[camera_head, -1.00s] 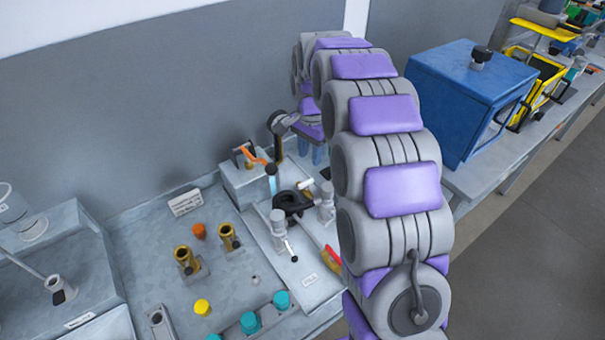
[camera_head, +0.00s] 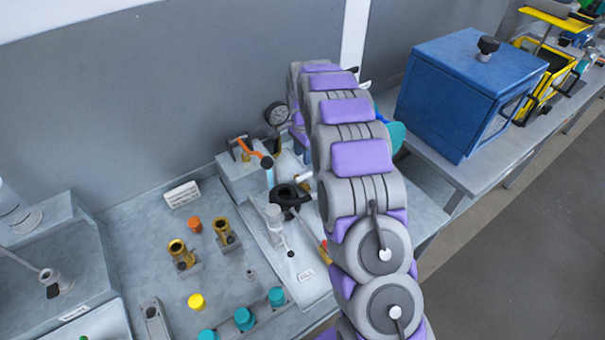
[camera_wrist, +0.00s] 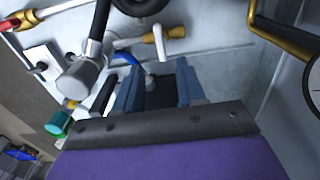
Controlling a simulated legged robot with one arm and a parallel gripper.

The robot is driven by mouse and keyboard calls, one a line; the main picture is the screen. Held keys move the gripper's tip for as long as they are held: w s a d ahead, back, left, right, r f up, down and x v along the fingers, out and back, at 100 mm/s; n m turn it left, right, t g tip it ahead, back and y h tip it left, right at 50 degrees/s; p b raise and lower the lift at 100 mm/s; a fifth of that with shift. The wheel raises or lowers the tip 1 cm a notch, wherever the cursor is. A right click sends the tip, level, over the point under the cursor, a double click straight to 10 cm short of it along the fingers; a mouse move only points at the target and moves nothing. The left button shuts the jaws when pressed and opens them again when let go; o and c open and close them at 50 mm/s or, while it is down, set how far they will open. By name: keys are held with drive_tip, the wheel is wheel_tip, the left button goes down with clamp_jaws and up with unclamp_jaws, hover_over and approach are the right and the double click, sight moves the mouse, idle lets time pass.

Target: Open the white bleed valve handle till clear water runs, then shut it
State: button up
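The white bleed valve handle (camera_wrist: 172,32) sits on a brass stem in the wrist view, just beyond the fingertips. It appears as a small white lever (camera_head: 304,178) beside the black ring-shaped part (camera_head: 287,197) in the head view. My gripper (camera_wrist: 158,78) has two blue-grey fingers spread apart with a dark gap between them. In the head view my arm hides the gripper. No running water is clearly visible.
A pressure gauge (camera_head: 277,114) and an orange lever (camera_head: 256,151) stand behind the valve. A grey cylindrical fitting (camera_wrist: 82,78) is left of the fingers, and a brass bar (camera_wrist: 285,38) is at right. A blue box (camera_head: 468,100) stands on the right-hand bench.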

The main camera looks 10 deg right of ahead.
sight(303, 175)
wheel_tip(303, 175, down, 10)
drive_tip(key=shift+a+r+b, duration=0.15)
drive_tip(key=shift+r+b, duration=0.05)
drive_tip(key=shift+b, duration=0.3)
drive_tip(key=shift+c, duration=0.5)
clamp_jaws()
